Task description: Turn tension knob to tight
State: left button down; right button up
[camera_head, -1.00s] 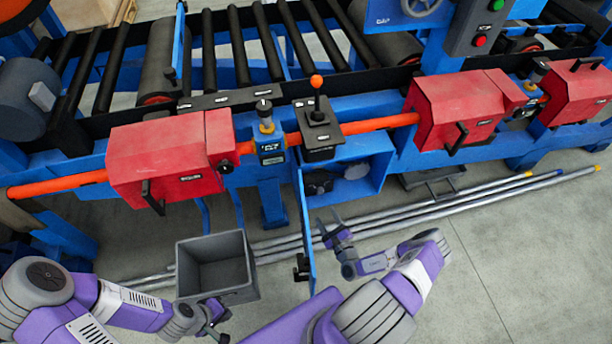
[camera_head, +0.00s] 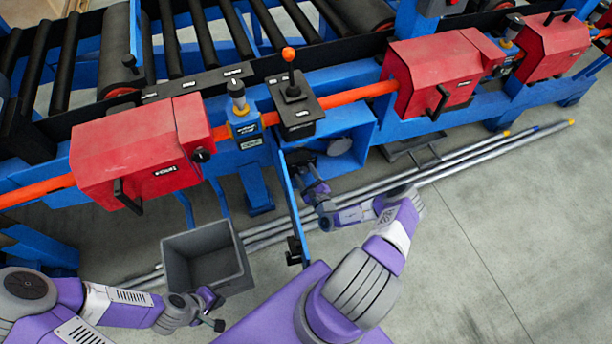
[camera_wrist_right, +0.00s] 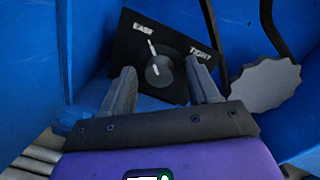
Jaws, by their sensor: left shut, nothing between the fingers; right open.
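The tension knob (camera_wrist_right: 158,73) is a round dark grey dial on a black plate (camera_wrist_right: 126,62) in the right wrist view. The plate reads EASE at upper left and TIGHT at right. The knob's white pointer aims up, close to EASE. My right gripper (camera_head: 303,166) is open, with its fingers reaching into the open blue box (camera_head: 362,135). In the wrist view its fingertips stand left and right of the knob; contact cannot be told. The knob is not discernible in the head view. My left gripper (camera_head: 213,314) is shut and empty beside the grey bin.
The blue door (camera_head: 294,205) hangs open left of my right arm. A pale scalloped disc (camera_wrist_right: 265,83) sits right of the plate. A grey bin (camera_head: 242,275), red housings (camera_head: 130,150) and an orange-topped lever (camera_head: 290,75) are around. Metal rods (camera_head: 460,170) lie on the floor.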

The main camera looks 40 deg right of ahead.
jog(key=c, duration=1)
jog(key=shift+c, duration=0.2)
jog(key=m+p, duration=0.1)
jog(key=m, duration=0.6)
jog(key=shift+f+m, duration=0.15)
jog(key=shift+m, duration=0.25)
jog(key=m+h, duration=0.1)
jog(key=m, duration=0.4)
jog(key=shift+f+m, duration=0.1)
jog(key=shift+m, duration=0.3)
jog(key=shift+m+t+h+b, duration=0.3)
jog(key=shift+m+b, duration=0.05)
jog(key=shift+m, duration=2.05)
jog(key=shift+a, duration=0.1)
